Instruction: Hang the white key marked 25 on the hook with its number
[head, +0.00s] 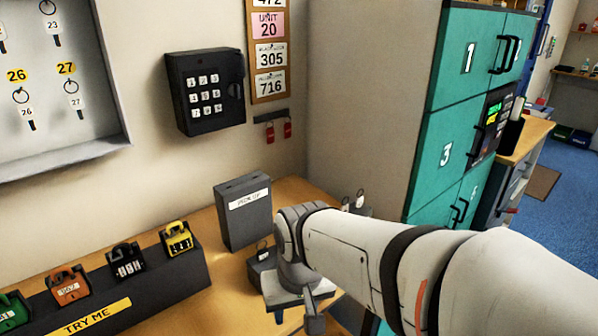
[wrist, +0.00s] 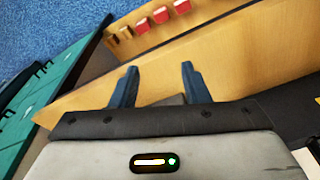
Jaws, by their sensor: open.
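The key cabinet (head: 100,148) is on the wall at the left of the head view, cut off by the frame. Tagged keys hang on its hooks under labels such as 26 (head: 16,76) and 27 (head: 66,68). No hook labelled 25 shows. I cannot pick out the white key marked 25 in either view. A ring stands on a small dark block (head: 258,262) beside my wrist, its tag not readable. My gripper (head: 295,305) is low at the table's front; in the wrist view (wrist: 158,67) its blue fingers are apart, with no key visible between them.
A dark box (head: 243,215) stands on the wooden table behind my gripper. A TRY ME padlock stand (head: 140,285) fills the table's left. A black keypad box (head: 205,92) is on the wall. Teal lockers (head: 440,145) stand right. Red blocks (wrist: 160,15) show beyond my fingers.

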